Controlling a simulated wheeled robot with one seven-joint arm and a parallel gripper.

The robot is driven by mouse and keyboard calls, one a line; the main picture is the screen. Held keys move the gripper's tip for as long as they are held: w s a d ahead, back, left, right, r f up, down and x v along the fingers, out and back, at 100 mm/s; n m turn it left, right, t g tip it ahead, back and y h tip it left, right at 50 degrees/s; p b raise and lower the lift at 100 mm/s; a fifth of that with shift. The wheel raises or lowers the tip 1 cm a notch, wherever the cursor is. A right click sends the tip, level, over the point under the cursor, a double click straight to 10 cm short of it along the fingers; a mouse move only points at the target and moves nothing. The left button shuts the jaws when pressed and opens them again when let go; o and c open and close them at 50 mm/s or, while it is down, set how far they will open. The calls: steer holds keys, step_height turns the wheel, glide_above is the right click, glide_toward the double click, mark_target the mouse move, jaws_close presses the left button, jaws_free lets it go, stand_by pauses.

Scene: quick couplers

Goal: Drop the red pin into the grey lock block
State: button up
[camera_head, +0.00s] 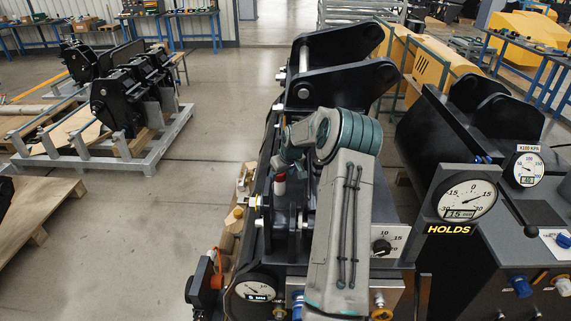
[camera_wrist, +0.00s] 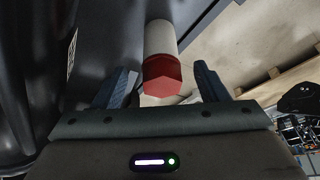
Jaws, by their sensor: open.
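The red pin (camera_wrist: 161,75) shows in the wrist view with a red faceted end and a pale cylindrical part beyond it. My gripper (camera_wrist: 163,86) is open, with one dark finger on each side of the pin and a visible gap to both. I cannot pick out the grey lock block for certain in either view.
A dark coupler with two upright lugs (camera_head: 335,85) stands close behind my arm. A dial (camera_head: 467,200) over a "HOLDS" sign is at the right. A gauge (camera_head: 254,297) is at the lower left of the machine. Open floor (camera_head: 150,225) lies to the left, before a grey pallet frame (camera_head: 150,160).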

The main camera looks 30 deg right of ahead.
mark_target(280, 179)
steer(key=shift+p+x, duration=0.3)
steer(key=shift+x, duration=1.7)
steer(key=c, duration=1.2)
steer(key=shift+r+p, duration=1.4)
steer(key=shift+r, duration=2.4)
steer(key=shift+r, duration=0.1)
steer(key=shift+r+p, duration=0.75)
steer(key=shift+r, duration=1.15)
